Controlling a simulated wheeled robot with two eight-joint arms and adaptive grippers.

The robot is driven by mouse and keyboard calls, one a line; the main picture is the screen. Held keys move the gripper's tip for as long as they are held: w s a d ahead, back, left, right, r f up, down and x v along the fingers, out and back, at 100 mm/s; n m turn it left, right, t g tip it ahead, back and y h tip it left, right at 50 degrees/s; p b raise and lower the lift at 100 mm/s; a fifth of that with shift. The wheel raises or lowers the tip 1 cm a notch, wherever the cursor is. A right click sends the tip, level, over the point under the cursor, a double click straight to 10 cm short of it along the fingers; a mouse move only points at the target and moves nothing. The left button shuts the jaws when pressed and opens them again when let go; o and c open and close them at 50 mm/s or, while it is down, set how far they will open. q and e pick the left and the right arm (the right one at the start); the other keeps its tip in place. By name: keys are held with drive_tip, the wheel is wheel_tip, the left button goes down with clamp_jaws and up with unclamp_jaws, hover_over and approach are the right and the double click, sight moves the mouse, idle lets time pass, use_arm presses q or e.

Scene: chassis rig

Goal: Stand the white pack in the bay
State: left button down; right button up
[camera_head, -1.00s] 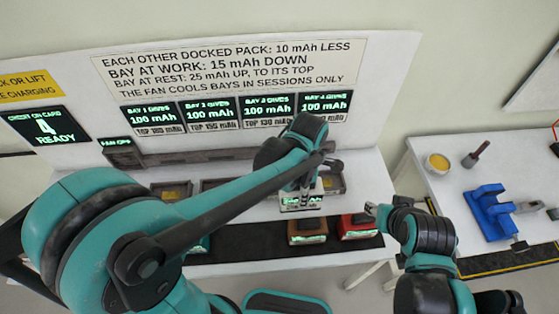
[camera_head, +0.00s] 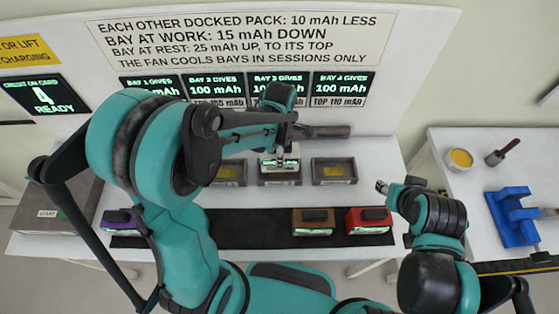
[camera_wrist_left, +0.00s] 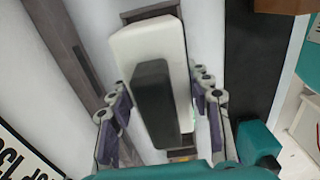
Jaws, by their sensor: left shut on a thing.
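My left gripper (camera_head: 280,150) is shut on the white pack (camera_head: 280,164), at the third bay (camera_head: 279,181). The pack's lit front faces the head camera. In the left wrist view the white pack (camera_wrist_left: 122,45), with a black grip block (camera_wrist_left: 153,105) on top, sits between the fingers. The pack looks upright at the bay, but I cannot tell whether it is seated or just above the floor. My right gripper (camera_head: 382,187) is over the right end of the bench; its jaws are too small to read.
Bays to the left (camera_head: 228,183) and right (camera_head: 333,181) of the pack look empty. Purple (camera_head: 118,220), brown (camera_head: 313,220) and red (camera_head: 368,220) packs stand on the dark front strip (camera_head: 250,225). A side table holds a blue fixture (camera_head: 512,215) and a yellow-topped pot (camera_head: 460,159).

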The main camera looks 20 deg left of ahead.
use_arm(q)
wheel_tip(320, 180, down, 4)
drive_tip(key=shift+f+b, duration=0.1)
drive_tip(key=shift+b, duration=0.55)
drive_tip(key=c, duration=1.1)
unclamp_jaws()
drive_tip(key=shift+f, duration=0.15)
drive_tip(key=o, duration=0.4)
